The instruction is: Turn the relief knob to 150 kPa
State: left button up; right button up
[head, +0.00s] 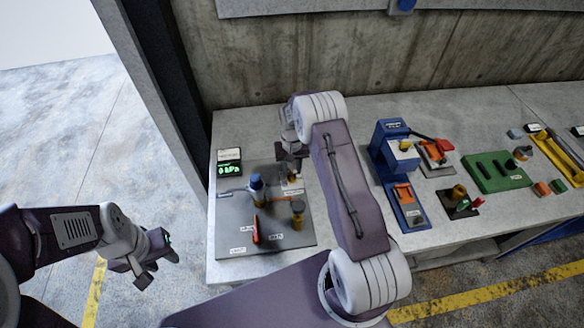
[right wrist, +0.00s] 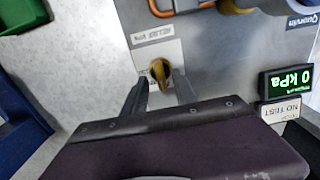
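The relief knob (right wrist: 160,70) is a small yellow knob beside a white label that reads upside down as relief kPa, in the right wrist view. My right gripper (right wrist: 161,88) is open, with its two fingers apart on either side of the knob's near end. I cannot tell whether they touch it. In the head view my right gripper (head: 292,158) is over the back right of the grey panel (head: 232,215), and partly hides the knob area. The readout (right wrist: 288,80) shows 0 kPa. My left gripper (head: 146,268) is open and empty, left of the bench.
The panel also carries a blue-topped valve (head: 257,190), a red lever (head: 256,230) and a brown-topped valve (head: 298,214). A blue device (head: 390,150) and a green block (head: 495,172) stand to the right.

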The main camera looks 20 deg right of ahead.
jog(key=shift+f, duration=0.4)
jog(key=shift+s+a+r, duration=0.1)
jog(key=shift+s+a, duration=0.1)
jog(key=shift+s, duration=0.05)
jog(key=shift+w, duration=0.1)
grip_shut()
pick_arm(q)
jog(key=shift+s+a+r, duration=0.1)
jog(key=shift+s+r, duration=0.05)
jog(key=shift+s, duration=0.05)
pick_arm(e)
jog(key=shift+d, duration=0.1)
